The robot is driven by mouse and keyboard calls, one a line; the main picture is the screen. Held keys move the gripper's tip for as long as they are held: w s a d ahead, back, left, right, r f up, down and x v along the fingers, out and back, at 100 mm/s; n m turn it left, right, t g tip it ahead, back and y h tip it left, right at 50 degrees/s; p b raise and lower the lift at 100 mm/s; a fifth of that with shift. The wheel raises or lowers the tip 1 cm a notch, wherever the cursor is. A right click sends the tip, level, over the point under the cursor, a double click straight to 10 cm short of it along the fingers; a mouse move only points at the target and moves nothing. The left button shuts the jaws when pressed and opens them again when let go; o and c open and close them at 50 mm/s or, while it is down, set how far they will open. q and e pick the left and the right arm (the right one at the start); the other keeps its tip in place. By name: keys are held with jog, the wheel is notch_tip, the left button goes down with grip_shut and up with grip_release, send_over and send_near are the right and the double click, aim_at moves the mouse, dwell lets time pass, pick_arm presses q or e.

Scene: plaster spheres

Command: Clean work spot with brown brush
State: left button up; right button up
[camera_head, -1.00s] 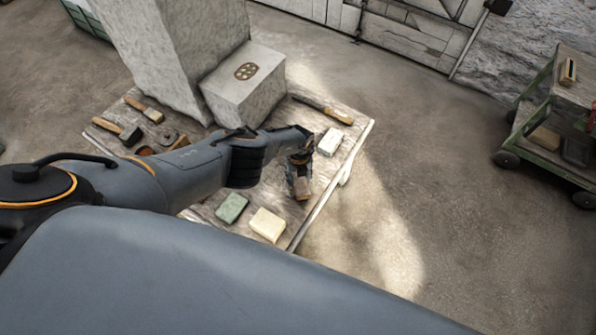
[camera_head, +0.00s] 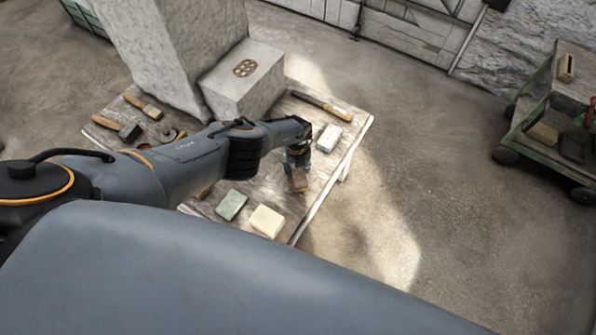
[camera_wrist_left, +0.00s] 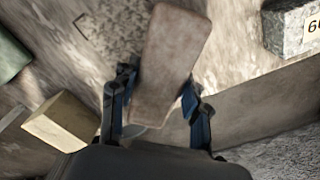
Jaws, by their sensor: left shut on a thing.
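The brown brush (camera_head: 299,181) is in my left gripper (camera_head: 297,158), over the right part of the wooden table (camera_head: 318,195). In the left wrist view the brush's brown block (camera_wrist_left: 170,62) stands between the two blue-black fingers of the left gripper (camera_wrist_left: 158,108), which are shut on it. Its bristles are not visible. A dark speckled patch with a black corner mark, perhaps the work spot (camera_wrist_left: 108,28), lies on the table just left of the brush in the wrist view. I cannot tell whether the brush touches the table. The right gripper is not in view.
A green block (camera_head: 231,205) and a cream block (camera_head: 267,221) lie near the table's front edge. A white-grey block (camera_head: 329,138) and a wooden-handled tool (camera_head: 322,105) lie behind the gripper. A stone block (camera_head: 243,85) stands at the back. A green cart (camera_head: 545,130) stands right.

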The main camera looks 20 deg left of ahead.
pick_arm(q)
jog(key=shift+f, duration=0.1)
jog(key=shift+f+b, duration=0.65)
jog(key=shift+b, duration=0.15)
dwell(0.3)
jog(key=shift+w, duration=0.1)
jog(key=shift+w+a+b, duration=0.6)
jog(key=shift+w+b, duration=0.2)
jog(key=shift+b, duration=0.15)
jog(key=shift+r, duration=0.1)
